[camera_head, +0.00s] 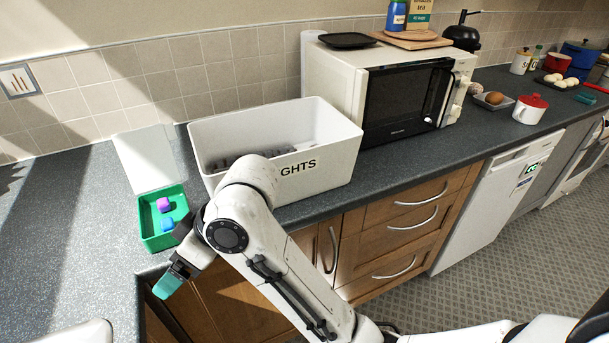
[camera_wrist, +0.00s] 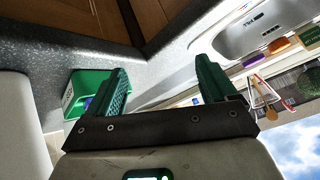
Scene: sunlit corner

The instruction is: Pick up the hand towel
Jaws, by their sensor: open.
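I cannot make out a hand towel for certain in either view. My gripper (camera_head: 170,284) hangs at the lower left in the head view, in front of the counter's corner and beyond its edge. In the wrist view my gripper (camera_wrist: 162,66) shows two green fingers spread wide with nothing between them. A green tray (camera_head: 151,240) on the counter, behind my gripper, holds a purple item (camera_head: 163,204) and a blue item (camera_head: 167,224). The tray also shows in the wrist view (camera_wrist: 75,97), partly hidden by a finger.
A large white bin (camera_head: 335,170) with dark contents stands right of the tray, close to my arm. A flat white panel (camera_head: 143,160) is behind the tray. A microwave (camera_head: 405,98) stands farther right. Open counter (camera_head: 75,235) lies left, with a pale sink edge (camera_head: 85,335) below.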

